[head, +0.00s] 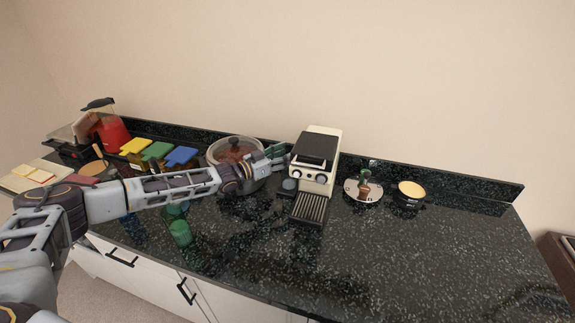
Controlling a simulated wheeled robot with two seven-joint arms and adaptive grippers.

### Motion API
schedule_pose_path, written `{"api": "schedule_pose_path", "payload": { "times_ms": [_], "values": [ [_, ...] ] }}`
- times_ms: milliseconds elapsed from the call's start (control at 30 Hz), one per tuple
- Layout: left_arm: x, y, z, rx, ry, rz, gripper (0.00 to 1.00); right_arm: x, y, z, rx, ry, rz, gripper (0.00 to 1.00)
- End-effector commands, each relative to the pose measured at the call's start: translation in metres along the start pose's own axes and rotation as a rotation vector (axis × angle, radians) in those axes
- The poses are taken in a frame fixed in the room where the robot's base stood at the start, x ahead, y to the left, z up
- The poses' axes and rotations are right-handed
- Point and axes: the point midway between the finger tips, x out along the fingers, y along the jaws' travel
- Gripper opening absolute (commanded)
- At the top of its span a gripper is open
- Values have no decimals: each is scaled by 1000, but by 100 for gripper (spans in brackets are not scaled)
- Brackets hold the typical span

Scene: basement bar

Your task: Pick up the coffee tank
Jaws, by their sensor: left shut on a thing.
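A white and black coffee machine (321,147) stands near the back of the counter, with a ribbed drip tray in front. My left arm reaches in from the left, and my left gripper (280,158) is at the machine's upper left side. It is shut on a small dark greenish thing there, which seems to be the coffee tank. The fingers and the small scale hide most of the thing. I cannot tell whether it is clear of the machine. My right gripper is not in view.
A glass pot (226,150) stands just behind my left wrist. A red blender (112,133) and cutting boards (157,150) are farther left. A round plate (358,196) and a small pan (410,202) stand right of the machine. The counter's right front is clear.

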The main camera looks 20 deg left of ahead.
Motion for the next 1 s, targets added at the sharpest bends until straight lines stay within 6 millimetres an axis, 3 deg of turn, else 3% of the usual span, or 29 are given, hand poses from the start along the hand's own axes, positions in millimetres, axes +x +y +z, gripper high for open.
{"api": "schedule_pose_path", "payload": {
  "times_ms": [267,467,1000],
  "values": [
    [0,0,-8,0,2,0,10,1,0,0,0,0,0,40],
    [0,0,-28,2,4,0,10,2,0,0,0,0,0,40],
    [0,0,-125,4,3,0,10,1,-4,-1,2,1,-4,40]
  ]
}}
